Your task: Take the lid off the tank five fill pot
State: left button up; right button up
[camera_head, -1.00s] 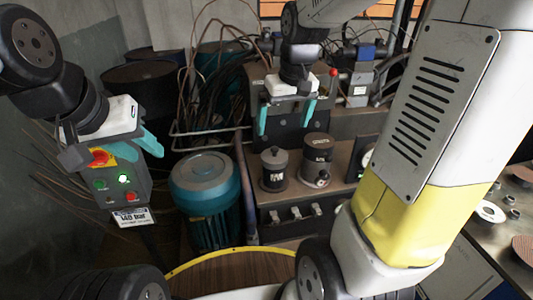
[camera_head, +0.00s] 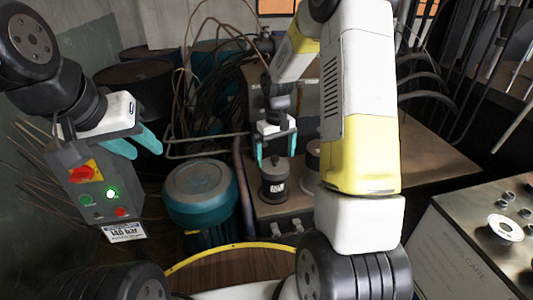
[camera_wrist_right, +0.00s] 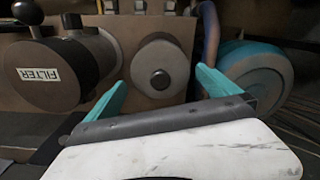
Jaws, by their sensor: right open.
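The small dark pot (camera_head: 273,187) with a pale label stands on the brown bench. Its grey lid with a black knob is on top. In the right wrist view I look down on the lid (camera_wrist_right: 160,53) and its knob (camera_wrist_right: 160,80), centred beyond my fingers. My right gripper (camera_head: 276,150) is open and empty just above the pot, its teal fingers either side of the knob in the picture. It also shows in the right wrist view (camera_wrist_right: 160,85). My left gripper (camera_head: 134,146) is open and empty at the left, apart from the pot.
A larger pot labelled FILTER (camera_wrist_right: 60,72) stands beside the small pot; my right arm mostly hides it in the head view. A teal motor (camera_head: 200,193) is left of the pot.

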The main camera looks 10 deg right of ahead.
notch_tip(320, 180, down, 2)
jog(key=shift+f, duration=0.1)
jog(key=shift+c, duration=0.2)
jog(key=c, duration=1.2)
jog(key=shift+r, duration=0.25)
